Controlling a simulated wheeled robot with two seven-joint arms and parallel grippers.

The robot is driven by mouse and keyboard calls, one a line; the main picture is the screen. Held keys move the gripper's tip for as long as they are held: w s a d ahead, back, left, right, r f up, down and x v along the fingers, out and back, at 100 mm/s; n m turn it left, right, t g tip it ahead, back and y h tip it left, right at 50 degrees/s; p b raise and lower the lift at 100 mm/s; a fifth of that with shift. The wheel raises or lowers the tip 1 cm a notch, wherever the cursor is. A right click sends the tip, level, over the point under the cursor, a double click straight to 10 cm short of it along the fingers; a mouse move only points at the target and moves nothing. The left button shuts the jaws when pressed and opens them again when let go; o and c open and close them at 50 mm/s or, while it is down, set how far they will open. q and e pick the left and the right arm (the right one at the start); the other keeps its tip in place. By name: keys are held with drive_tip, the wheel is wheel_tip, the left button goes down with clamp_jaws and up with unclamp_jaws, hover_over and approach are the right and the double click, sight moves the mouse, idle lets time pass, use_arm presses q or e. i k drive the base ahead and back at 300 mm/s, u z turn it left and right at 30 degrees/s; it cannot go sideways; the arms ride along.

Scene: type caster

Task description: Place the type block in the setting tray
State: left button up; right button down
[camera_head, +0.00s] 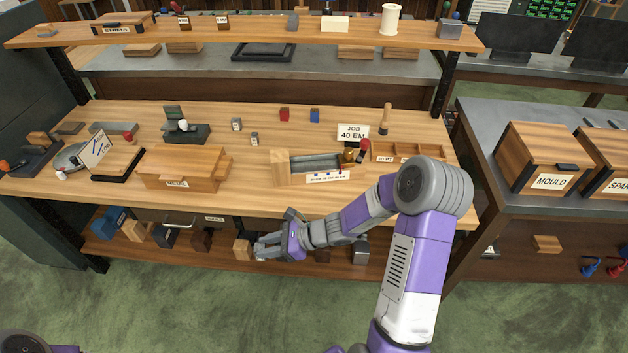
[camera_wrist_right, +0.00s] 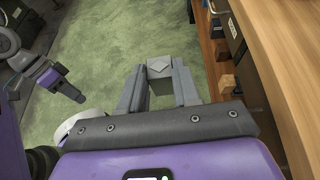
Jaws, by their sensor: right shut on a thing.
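My right gripper (camera_head: 260,248) hangs in front of the bench's front edge, below the top's level. In the right wrist view the right gripper (camera_wrist_right: 159,75) is shut on a small grey type block (camera_wrist_right: 159,66) held at its fingertips. A grey channel-shaped tray (camera_head: 316,161), which looks like the setting tray, lies on the bench with a labelled strip along its front. It is behind and to the right of the right gripper, well apart from it. My left gripper (camera_wrist_right: 74,93) shows small in the right wrist view, over the green floor; its jaw opening is unclear.
A wooden compartment tray (camera_head: 405,151), a "JOB 40 EM" card (camera_head: 352,133) and a wooden-handled tool (camera_head: 385,119) stand near the tray. A wooden box (camera_head: 180,168) sits left on the bench. The lower shelf (camera_head: 180,252) holds several blocks. Green floor is clear in front.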

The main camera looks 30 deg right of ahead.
sight(298, 167)
drive_tip(key=z, duration=1)
drive_tip(key=i, duration=0.1)
drive_tip(key=u, duration=0.2)
